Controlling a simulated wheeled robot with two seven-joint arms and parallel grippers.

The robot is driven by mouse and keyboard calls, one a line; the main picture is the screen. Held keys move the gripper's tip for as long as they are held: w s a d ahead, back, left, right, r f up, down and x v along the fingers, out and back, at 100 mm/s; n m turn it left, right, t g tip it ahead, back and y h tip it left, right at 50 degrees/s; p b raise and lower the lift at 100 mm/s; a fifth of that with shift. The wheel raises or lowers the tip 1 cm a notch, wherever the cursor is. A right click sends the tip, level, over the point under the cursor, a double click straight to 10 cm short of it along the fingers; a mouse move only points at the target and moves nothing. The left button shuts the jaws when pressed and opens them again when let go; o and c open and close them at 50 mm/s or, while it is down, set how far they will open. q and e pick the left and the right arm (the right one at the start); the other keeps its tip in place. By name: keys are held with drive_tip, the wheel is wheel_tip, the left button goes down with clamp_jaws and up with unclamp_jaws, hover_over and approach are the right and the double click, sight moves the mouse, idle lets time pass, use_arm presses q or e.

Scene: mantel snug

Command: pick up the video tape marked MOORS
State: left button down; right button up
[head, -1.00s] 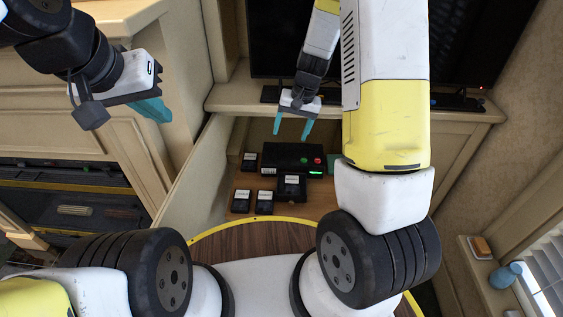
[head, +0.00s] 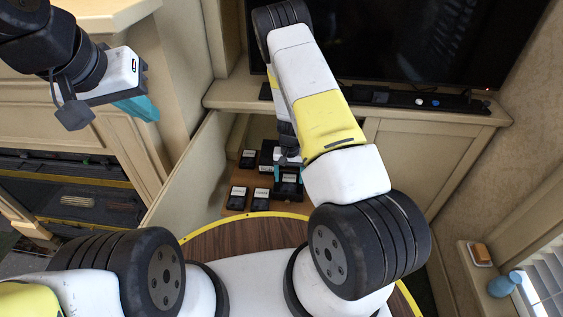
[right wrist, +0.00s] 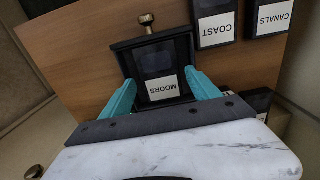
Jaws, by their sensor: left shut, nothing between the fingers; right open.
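The tape marked MOORS (right wrist: 158,62) is black with a white label and lies on a wider black piece (right wrist: 123,58) in the right wrist view. In the head view the tape (head: 290,179) is partly hidden by my right gripper (head: 288,171). In the right wrist view that gripper (right wrist: 164,84) is open, with a teal finger on either side of the label end of the tape. I cannot tell whether the fingers touch it. My left gripper (head: 138,107) is shut and empty at the upper left, far from the tapes.
Tapes marked COAST (right wrist: 215,24) and CANALS (right wrist: 271,16) lie beside MOORS on the wooden surface (right wrist: 75,60). Another tape (head: 248,159) lies further back. A black device (head: 267,154) is mostly hidden behind my right arm.

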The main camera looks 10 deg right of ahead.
wheel_tip(320, 180, down, 2)
drive_tip(key=shift+f, duration=0.15)
drive_tip(key=c, duration=1.2)
drive_tip(key=shift+c, duration=0.2)
